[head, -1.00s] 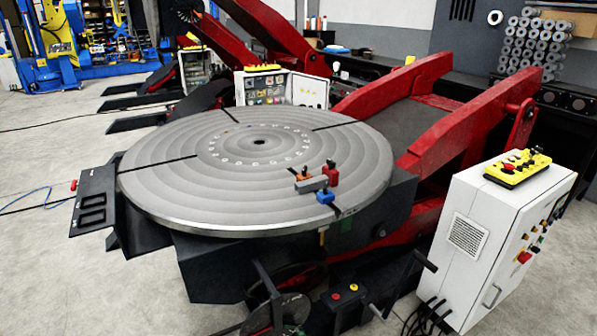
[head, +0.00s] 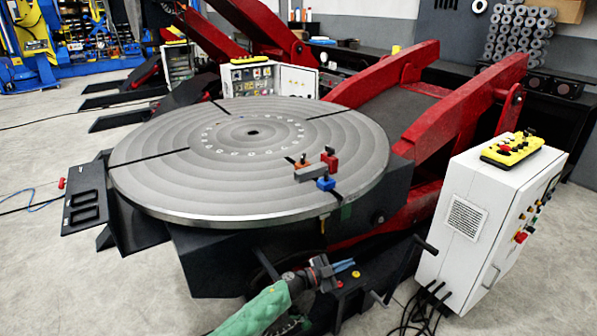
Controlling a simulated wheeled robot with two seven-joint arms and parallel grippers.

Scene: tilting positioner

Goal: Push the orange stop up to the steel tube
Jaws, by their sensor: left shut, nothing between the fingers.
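The small orange stop (head: 301,163) stands on the round grey turntable (head: 180,190), near its right front part. The grey steel tube (head: 311,174) lies just in front of it, partly hiding it. I cannot tell whether the two touch. A red block (head: 330,160) stands behind the tube's right end, and a blue block (head: 326,183) is in front of it. My left gripper (head: 346,266) is shut and empty, low in front of the turntable's front edge, apart from all these parts. My right gripper is not in view.
A white control cabinet (head: 480,225) with a yellow pendant (head: 512,149) on top stands at the right. Red tilt arms (head: 455,115) rise behind the turntable. The rest of the turntable top is clear.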

